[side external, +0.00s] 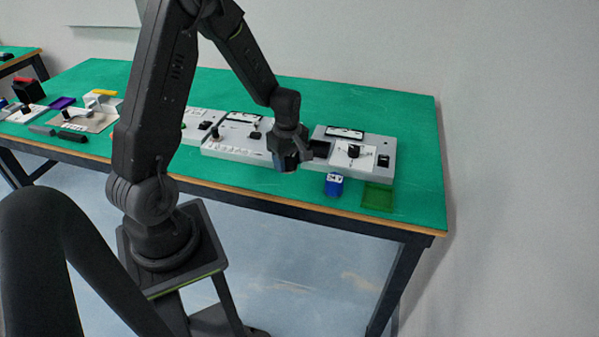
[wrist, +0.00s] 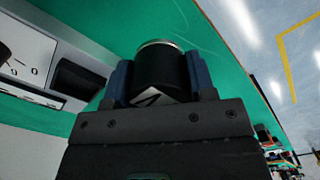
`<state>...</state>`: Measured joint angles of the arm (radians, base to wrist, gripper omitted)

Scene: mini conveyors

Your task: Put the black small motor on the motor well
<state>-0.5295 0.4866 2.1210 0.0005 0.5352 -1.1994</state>
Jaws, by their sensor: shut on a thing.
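In the wrist view the black small motor (wrist: 160,66), a dark cylinder with a silver rim and a white mark, is between the blue-grey fingers of my gripper (wrist: 160,82). My gripper is shut on it. In the side external view my gripper (side external: 287,162) hangs above the front of the bench, between the middle and right grey stations. The motor cannot be told apart from the dark gripper there. The right station (side external: 378,145) has a dark square recess (side external: 320,149) on its left side; I cannot tell for certain whether this is the motor well.
A blue block with a white top (side external: 334,186) and a flat green tray (side external: 377,197) lie in front of the right station. The middle station (side external: 228,146) is left of my gripper. Several small parts crowd the bench's left end. The bench's front edge (side external: 330,211) is close.

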